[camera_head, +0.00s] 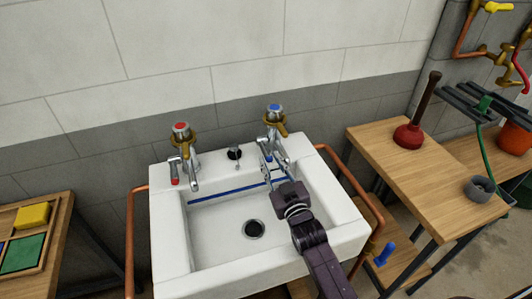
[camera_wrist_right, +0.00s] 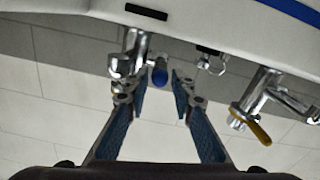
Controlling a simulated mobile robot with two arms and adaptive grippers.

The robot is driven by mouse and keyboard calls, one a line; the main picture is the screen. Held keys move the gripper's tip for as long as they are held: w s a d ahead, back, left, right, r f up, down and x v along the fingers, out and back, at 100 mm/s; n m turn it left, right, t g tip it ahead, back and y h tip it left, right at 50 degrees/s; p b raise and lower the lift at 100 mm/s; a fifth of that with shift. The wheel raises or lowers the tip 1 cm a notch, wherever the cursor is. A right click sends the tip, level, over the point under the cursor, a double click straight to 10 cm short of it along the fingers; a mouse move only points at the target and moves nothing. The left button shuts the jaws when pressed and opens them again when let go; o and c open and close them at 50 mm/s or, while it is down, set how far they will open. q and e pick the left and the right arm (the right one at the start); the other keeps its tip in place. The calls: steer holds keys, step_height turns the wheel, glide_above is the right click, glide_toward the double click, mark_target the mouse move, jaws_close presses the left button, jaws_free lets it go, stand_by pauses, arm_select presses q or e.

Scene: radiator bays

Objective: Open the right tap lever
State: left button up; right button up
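The right tap (camera_head: 271,130) has a blue-marked top, a chrome body and a brass collar, at the back right of the white sink (camera_head: 175,238). Its lever ends in a blue tip (camera_wrist_right: 158,76), seen in the right wrist view between the fingertips, closer to the left-hand finger. My right gripper (camera_head: 272,172) reaches over the basin, just in front of this tap. In the right wrist view my right gripper (camera_wrist_right: 154,88) has its fingers apart, with nothing held. Whether a finger touches the lever I cannot tell. My left gripper is not in view.
The left tap (camera_head: 183,150) has a red top and red-tipped lever. A small black-topped fitting (camera_head: 234,153) stands between the taps. Copper rails (camera_head: 345,180) flank the sink. A wooden table (camera_head: 430,170) with a plunger (camera_head: 410,135) is on the right.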

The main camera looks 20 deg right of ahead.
mark_target(266, 153)
steer(key=shift+w+a, duration=0.1)
steer(key=shift+w, duration=2.3)
steer(key=shift+c, duration=0.4)
jaws_close()
